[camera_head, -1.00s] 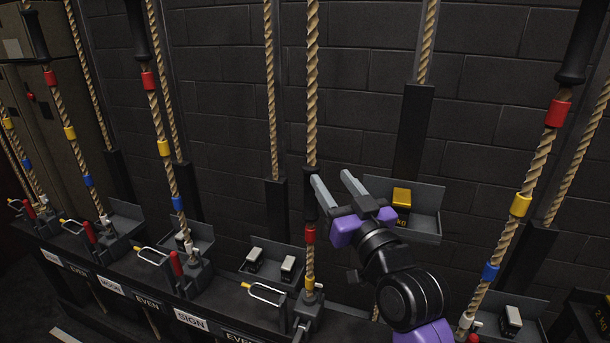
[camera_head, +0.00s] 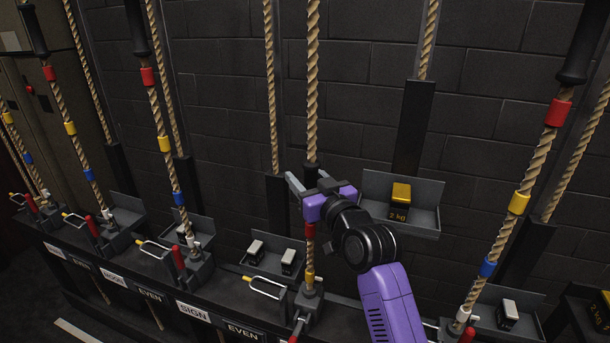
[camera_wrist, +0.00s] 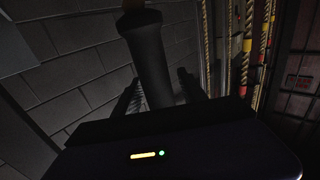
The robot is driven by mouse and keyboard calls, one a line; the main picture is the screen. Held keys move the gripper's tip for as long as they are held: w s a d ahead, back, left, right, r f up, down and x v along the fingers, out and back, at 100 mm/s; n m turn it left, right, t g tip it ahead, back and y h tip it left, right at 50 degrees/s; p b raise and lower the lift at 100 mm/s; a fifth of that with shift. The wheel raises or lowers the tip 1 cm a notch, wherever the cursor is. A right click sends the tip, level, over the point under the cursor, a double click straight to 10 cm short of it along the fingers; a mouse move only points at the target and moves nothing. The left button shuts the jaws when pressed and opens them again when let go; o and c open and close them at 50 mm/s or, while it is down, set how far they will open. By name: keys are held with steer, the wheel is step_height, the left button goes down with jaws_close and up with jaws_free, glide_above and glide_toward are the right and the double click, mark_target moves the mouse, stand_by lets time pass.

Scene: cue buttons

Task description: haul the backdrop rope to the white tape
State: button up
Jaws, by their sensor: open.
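The middle rope (camera_head: 312,90) runs down the wall and carries a black sleeve (camera_head: 311,174), a red tape (camera_head: 310,231) and a yellow tape (camera_head: 310,279). No white tape shows on this rope. My gripper (camera_head: 308,179) is open at the black sleeve. In the wrist view the black sleeve (camera_wrist: 152,65) stands between the two open fingers (camera_wrist: 160,92); I cannot tell whether they touch it. No label reading backdrop is legible.
A tray with a yellow-topped weight (camera_head: 401,198) is close right of my gripper. Other taped ropes stand left (camera_head: 160,120) and right (camera_head: 540,155). Below are a rope lock (camera_head: 309,308), a wire loop (camera_head: 266,287) and a SIGN label (camera_head: 193,313).

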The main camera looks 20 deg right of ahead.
steer(key=shift+w, duration=0.15)
jaws_close()
stand_by(1.4)
